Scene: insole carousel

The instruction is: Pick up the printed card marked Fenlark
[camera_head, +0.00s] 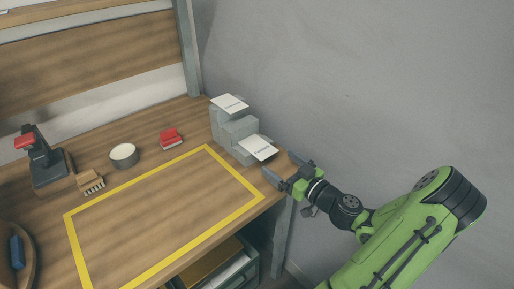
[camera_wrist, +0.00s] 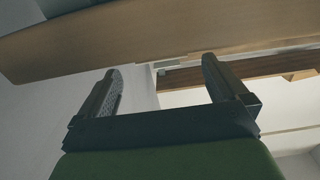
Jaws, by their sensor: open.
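A grey stepped stand (camera_head: 234,128) at the table's back right corner bears two white printed cards. The lower card (camera_head: 257,147) lies on the front step, tilted, with its near edge facing my gripper. The upper card (camera_head: 229,103) lies on the top step. The print on both is too small to read surely, so I cannot tell which is marked Fenlark. My gripper (camera_head: 281,166) is open and empty, just right of the lower card and apart from it, by the table's right edge. In the wrist view my open fingers (camera_wrist: 162,65) show no card between them.
A yellow taped outline (camera_head: 165,209) encloses bare wooden tabletop. Behind and left of it are a red object (camera_head: 171,138), a round pale-topped tin (camera_head: 123,155), a brush (camera_head: 90,182) and a dark red-topped device (camera_head: 43,158). A grey wall (camera_head: 380,80) stands behind.

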